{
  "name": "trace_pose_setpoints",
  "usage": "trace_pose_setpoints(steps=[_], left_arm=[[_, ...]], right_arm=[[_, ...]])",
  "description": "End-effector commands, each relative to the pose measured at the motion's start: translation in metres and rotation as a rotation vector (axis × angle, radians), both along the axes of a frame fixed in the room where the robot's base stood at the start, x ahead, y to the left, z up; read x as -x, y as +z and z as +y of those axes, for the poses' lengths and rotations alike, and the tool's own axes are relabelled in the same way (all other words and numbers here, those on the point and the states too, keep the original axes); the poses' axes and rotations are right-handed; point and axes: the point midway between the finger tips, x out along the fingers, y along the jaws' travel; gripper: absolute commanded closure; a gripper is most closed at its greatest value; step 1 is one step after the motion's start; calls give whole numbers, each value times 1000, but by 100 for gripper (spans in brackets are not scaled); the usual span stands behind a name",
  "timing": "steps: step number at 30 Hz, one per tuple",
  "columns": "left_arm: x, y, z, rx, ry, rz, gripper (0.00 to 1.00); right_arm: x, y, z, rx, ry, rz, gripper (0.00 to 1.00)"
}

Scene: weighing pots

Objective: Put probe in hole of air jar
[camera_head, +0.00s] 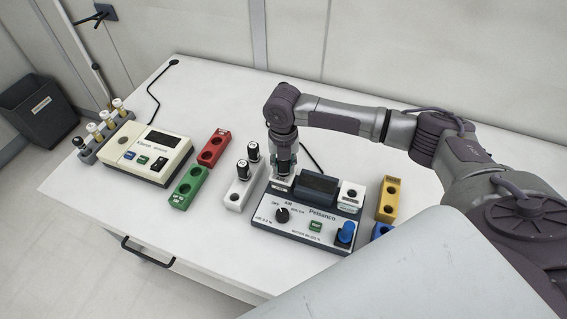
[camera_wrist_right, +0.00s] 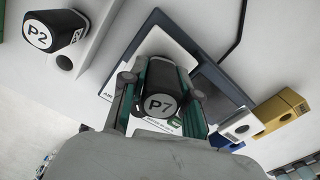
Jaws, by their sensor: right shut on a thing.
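My right gripper (camera_head: 284,164) is shut on a black-capped probe marked P7, which shows between the green-padded fingers in the wrist view (camera_wrist_right: 160,102). The gripper points down over the back left of the Pelsanco instrument (camera_head: 305,222). A second white jar (camera_head: 351,193) stands at the instrument's right end. My left gripper is not in view.
A white stand (camera_head: 236,199) with two black-capped probes is close on the left; one is marked P2 (camera_wrist_right: 53,36). Green (camera_head: 188,188), red (camera_head: 214,148) and yellow (camera_head: 389,198) blocks lie around. A cream instrument (camera_head: 147,152) and vial rack (camera_head: 91,156) stand farther left.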

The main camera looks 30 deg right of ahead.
Motion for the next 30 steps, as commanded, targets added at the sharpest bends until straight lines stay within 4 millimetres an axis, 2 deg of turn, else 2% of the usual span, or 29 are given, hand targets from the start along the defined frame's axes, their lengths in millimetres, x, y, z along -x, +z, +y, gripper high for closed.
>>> trace_pose_setpoints(steps=[2,3,6,7,15,19,23,30], left_arm=[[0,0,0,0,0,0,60],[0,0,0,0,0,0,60],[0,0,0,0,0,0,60],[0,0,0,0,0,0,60],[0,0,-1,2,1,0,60],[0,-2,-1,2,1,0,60],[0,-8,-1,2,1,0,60],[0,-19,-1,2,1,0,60]], right_arm=[[0,-2,0,0,0,0,100],[0,-2,0,0,0,0,63],[0,-1,0,0,0,0,46],[0,-1,0,0,0,0,45],[0,-1,0,0,0,0,45],[-1,7,0,0,0,-2,45],[-1,29,0,-2,2,-5,45],[-2,81,0,-1,0,-5,45]])
